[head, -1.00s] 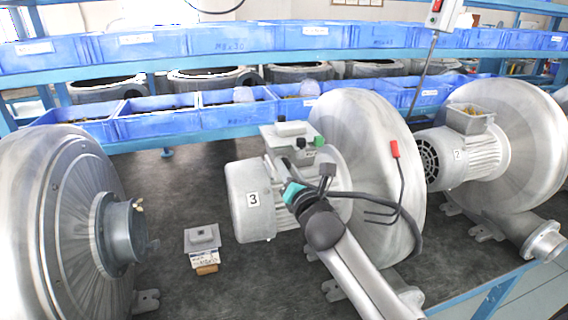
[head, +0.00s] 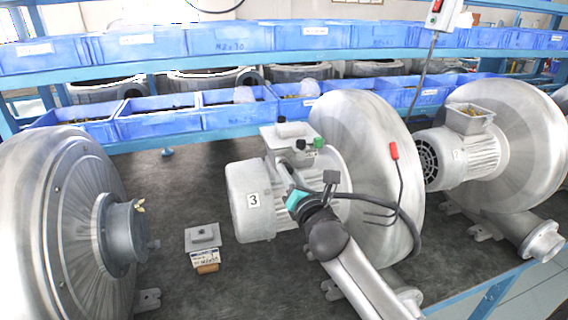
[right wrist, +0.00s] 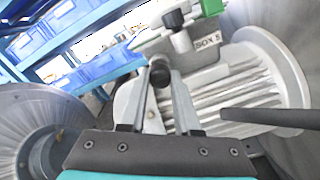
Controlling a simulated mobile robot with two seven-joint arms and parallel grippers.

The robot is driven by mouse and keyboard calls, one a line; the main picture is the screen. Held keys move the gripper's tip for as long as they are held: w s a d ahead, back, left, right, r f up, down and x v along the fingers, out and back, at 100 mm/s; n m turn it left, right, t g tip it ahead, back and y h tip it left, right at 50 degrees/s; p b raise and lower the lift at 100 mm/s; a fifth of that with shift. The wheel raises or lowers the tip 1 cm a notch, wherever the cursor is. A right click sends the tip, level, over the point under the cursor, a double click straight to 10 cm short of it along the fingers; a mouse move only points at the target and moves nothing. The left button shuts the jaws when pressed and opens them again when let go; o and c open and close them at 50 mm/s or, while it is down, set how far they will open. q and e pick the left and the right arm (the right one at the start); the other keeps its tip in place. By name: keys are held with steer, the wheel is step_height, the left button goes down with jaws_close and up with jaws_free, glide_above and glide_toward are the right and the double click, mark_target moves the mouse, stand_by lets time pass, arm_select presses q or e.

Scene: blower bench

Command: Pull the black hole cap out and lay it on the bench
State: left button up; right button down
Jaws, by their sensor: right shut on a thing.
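My right gripper (head: 284,164) reaches up to the terminal box (head: 283,139) of the blower marked 3. In the right wrist view its two fingers (right wrist: 160,80) are shut on a small round black cap (right wrist: 159,73) at their tips. The cap is in front of the box; I cannot tell if its far end is clear of the hole. A second black cap (right wrist: 174,19) sits on a grey fitting beside a green one (right wrist: 212,7). In the head view these two show as a black cap (head: 301,145) and a green cap (head: 319,143). My left gripper is not in view.
A grey block (head: 203,236) with a label lies on the dark bench (head: 185,190) left of the motor. Large blowers stand at left (head: 60,215) and right (head: 520,140). Blue bins (head: 160,126) line the back.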

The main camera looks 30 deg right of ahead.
steer(key=shift+p+v, duration=0.6)
steer(key=shift+v, duration=0.85)
